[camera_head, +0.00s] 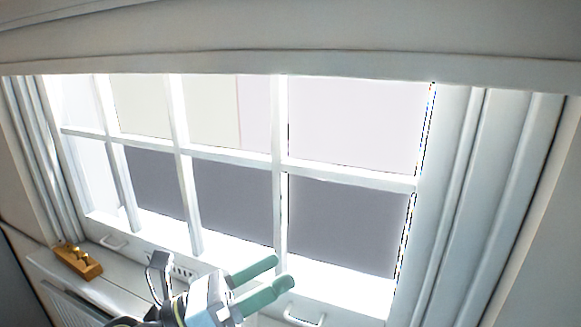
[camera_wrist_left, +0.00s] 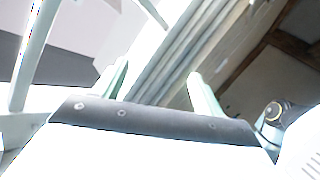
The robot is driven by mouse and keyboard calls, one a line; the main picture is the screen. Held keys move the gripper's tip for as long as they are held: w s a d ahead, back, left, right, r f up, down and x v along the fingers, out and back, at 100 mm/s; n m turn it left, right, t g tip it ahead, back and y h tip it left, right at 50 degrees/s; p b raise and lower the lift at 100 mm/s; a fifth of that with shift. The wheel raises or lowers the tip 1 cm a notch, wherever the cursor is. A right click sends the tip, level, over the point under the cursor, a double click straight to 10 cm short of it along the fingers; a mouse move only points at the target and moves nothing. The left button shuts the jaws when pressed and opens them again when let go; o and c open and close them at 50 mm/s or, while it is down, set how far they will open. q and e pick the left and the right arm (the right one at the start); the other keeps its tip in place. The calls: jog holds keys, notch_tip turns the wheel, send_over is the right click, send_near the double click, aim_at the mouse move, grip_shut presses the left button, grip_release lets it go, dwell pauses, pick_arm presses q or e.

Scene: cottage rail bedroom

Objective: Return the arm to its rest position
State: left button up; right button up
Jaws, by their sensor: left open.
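My left gripper (camera_head: 262,285) is in the lower middle of the head view, in front of the bottom of the window. Its two green fingers point right and are apart, with nothing between them. In the left wrist view the two pale fingers (camera_wrist_left: 158,88) also stand apart and empty, with the white window frame beyond them. Most of my left arm is cut off by the bottom edge of the head view. My right gripper is not in view.
A white sash window (camera_head: 283,170) with several panes fills the middle. Two handles (camera_head: 304,318) (camera_head: 113,243) sit on its lower rail. A yellow-brown wooden block-like object (camera_head: 78,262) lies on the white sill (camera_head: 110,288) at the lower left.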

pick_arm(q)
jog(key=w+a+f+n+t+y, duration=0.1)
jog(key=w+a+n+t+y, duration=0.1)
jog(key=a+n+t+y, duration=0.75)
jog(key=w+a+f+n+t+y, duration=0.2)
jog(key=n+y, duration=0.2)
jog(key=n, duration=1.1)
jog(key=s+a+f+n+g+y, duration=0.2)
jog(key=a+f+n+g+y, duration=0.1)
jog(key=f+n, duration=0.25)
jog(key=s+a+f+n+g+y, duration=0.2)
jog(key=a+f+n+g+y, duration=0.15)
jog(key=f+n, duration=0.2)
jog(key=s+f+n+g+h, duration=0.1)
jog(key=s+f+n+g, duration=0.75)
jog(key=s+f, duration=0.8)
jog(key=s+f+m+g, duration=0.1)
jog(key=s+f+g, duration=0.1)
jog(key=f, duration=1)
jog(key=s+f+m+g, duration=0.1)
jog(key=s+f, duration=0.1)
jog(key=f, duration=1)
jog(key=s+a+f+g+b, duration=0.1)
jog(key=s+a+f, duration=0.2)
jog(key=s+f, duration=1.2)
jog(key=shift+s+a+f+b, duration=0.2)
jog(key=shift+s+f+b, duration=0.1)
jog(key=shift+s, duration=0.15)
